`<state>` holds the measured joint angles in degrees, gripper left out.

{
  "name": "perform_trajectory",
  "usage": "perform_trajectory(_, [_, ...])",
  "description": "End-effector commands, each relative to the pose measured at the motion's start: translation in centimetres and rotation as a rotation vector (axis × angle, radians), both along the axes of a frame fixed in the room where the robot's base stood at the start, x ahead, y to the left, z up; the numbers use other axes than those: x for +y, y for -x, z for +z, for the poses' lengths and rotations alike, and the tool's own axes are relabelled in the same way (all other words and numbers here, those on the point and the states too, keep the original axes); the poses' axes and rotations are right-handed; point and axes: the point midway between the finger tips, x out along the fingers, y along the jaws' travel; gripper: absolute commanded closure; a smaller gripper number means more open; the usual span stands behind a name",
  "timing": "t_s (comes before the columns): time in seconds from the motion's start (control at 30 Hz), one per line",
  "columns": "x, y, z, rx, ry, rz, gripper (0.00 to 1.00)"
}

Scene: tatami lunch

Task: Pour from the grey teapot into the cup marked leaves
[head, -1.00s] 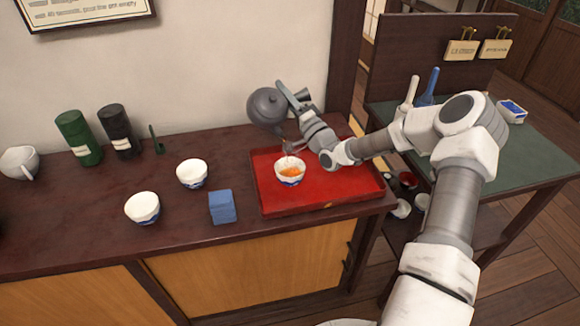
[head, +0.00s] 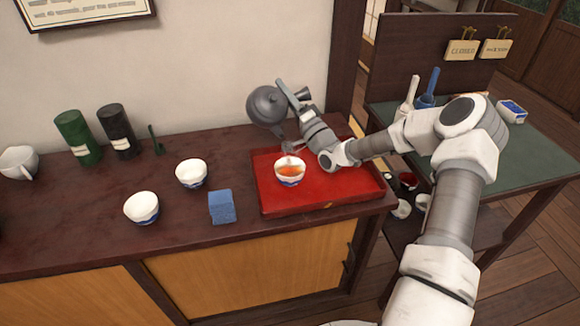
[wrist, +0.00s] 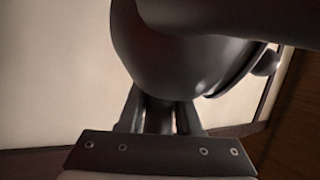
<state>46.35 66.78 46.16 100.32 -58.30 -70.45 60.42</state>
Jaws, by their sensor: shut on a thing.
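The grey teapot (head: 266,105) is held in the air over the back of the red tray, tilted with its spout down toward a cup. My gripper (head: 290,97) is shut on the teapot; in the wrist view the dark teapot body (wrist: 190,60) fills the space above the jaws (wrist: 160,115). Below the spout, a white cup with a blue base band (head: 290,172) stands upright on the red tray (head: 330,190) and holds orange-brown tea. I cannot make out a leaf mark on it. No clear stream shows between spout and cup.
A green canister (head: 77,138), a black canister (head: 118,131) and a white pitcher (head: 19,162) stand near the wall. A side table (head: 520,150) is at right.

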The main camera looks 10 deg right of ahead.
Motion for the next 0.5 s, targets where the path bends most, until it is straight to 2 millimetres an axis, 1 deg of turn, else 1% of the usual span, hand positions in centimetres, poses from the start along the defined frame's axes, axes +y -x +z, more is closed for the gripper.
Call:
perform_trajectory(0.43, [0.02,0.08,0.38,-0.022,-0.006,0.0,1.0])
perform_trajectory(0.5, [0.24,-0.42,0.43,0.03,0.011,0.001,1.0])
